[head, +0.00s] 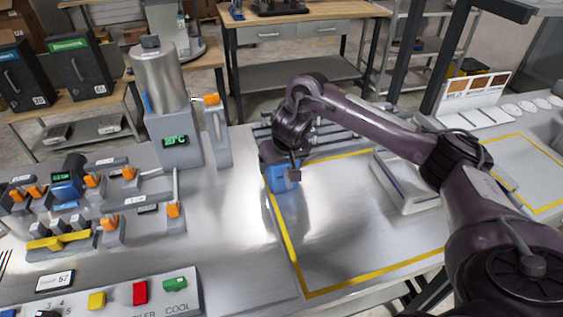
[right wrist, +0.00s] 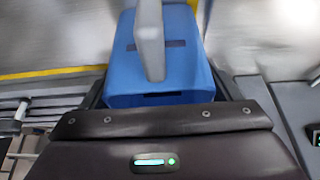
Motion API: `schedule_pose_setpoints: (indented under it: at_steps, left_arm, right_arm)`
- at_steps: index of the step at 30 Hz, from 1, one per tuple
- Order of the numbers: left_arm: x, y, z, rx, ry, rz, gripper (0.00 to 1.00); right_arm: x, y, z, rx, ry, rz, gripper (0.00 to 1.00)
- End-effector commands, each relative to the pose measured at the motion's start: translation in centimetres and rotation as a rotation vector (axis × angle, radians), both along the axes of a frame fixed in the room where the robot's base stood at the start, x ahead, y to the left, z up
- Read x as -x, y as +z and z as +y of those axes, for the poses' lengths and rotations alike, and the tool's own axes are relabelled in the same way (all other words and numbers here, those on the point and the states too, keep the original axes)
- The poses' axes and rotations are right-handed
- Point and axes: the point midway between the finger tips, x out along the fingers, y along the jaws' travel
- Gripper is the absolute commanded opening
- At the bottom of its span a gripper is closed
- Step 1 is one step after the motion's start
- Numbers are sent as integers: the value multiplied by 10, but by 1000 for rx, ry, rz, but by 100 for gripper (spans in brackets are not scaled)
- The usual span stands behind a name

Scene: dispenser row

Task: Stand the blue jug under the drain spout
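The blue jug (head: 283,180) is at the left edge of the yellow-taped area, under my right gripper (head: 281,165). I cannot tell if its base touches the counter. In the right wrist view, the jug (right wrist: 160,75) fills the space between the fingers, with a grey upright part, perhaps its handle, in front. The right gripper (right wrist: 160,98) appears shut on it. A metal tank unit (head: 161,85) with a green display stands left of the jug, and a grey post with an orange handle (head: 212,100) stands beside it. I cannot make out which part is the drain spout. My left gripper is out of view.
Small orange-handled taps (head: 129,174) and a yellow lever (head: 58,241) crowd the left side. A button panel (head: 120,297) lies at the front left. A white tray (head: 405,180) sits behind my right arm. The counter between tank and jug is clear.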

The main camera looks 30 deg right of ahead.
Motion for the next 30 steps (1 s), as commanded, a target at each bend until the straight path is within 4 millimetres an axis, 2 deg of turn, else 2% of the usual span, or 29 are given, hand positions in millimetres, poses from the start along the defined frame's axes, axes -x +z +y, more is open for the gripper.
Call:
schedule_pose_setpoints:
  at_steps: [2,12,17,24,30]
  left_arm:
    - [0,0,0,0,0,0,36]
    - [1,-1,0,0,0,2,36]
    - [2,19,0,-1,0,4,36]
    - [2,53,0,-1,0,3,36]
    - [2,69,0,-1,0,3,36]
  right_arm:
    - [0,0,0,0,0,0,94]
    - [-1,4,0,0,0,-2,94]
    - [7,31,1,3,2,-3,94]
    - [27,81,6,2,2,-4,94]
    - [39,107,9,1,1,-2,94]
